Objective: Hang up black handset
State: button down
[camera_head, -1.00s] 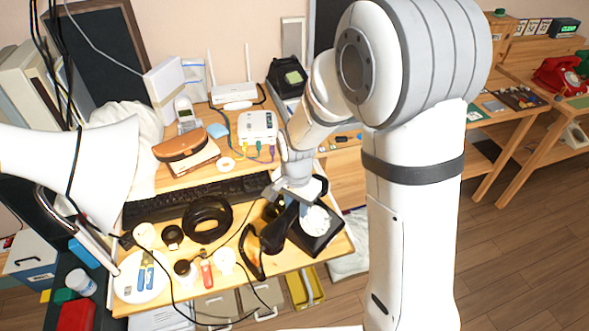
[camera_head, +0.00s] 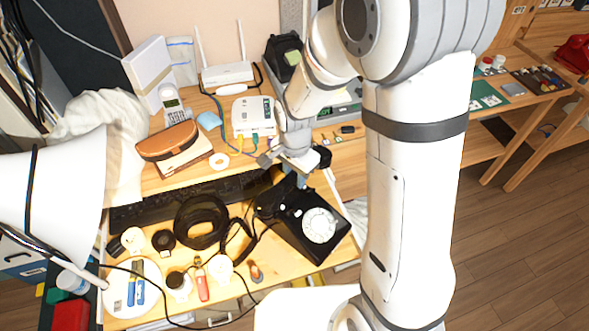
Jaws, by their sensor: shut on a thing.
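The black dial phone (camera_head: 290,236) stands near the front right edge of the wooden desk, its white dial (camera_head: 319,225) uncovered and facing up. My gripper (camera_head: 294,178) is above the back of the phone, pointing down, and is shut on the black handset (camera_head: 268,202). One dark end of the handset shows at the left of the gripper, and a dark end shows at its right. My gripper hides the middle of the handset and much of the cradle. I cannot tell whether the handset touches the cradle. The black cord (camera_head: 236,236) runs left of the phone.
A black ring-shaped object (camera_head: 201,222) and a black keyboard (camera_head: 150,214) lie left of the phone. A white router (camera_head: 228,75), a white box with cables (camera_head: 252,117) and a brown case (camera_head: 168,141) stand behind. A white lamp shade (camera_head: 60,195) fills the left side.

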jog(key=b, duration=0.3)
send_over(293, 201)
jog(key=shift+w+f, duration=0.15)
jog(key=shift+f, duration=1.1)
jog(key=shift+w+f, duration=0.15)
jog(key=shift+f, duration=1.1)
jog(key=shift+s, duration=0.25)
jog(key=shift+f+b, duration=1.1)
jog(key=shift+b, duration=0.1)
jog(key=c, duration=1)
grip_release()
jog(key=shift+r, duration=0.1)
notch_tip(293, 201, up, 8)
jog(key=shift+f+p, duration=0.15)
jog(key=shift+p, duration=0.3)
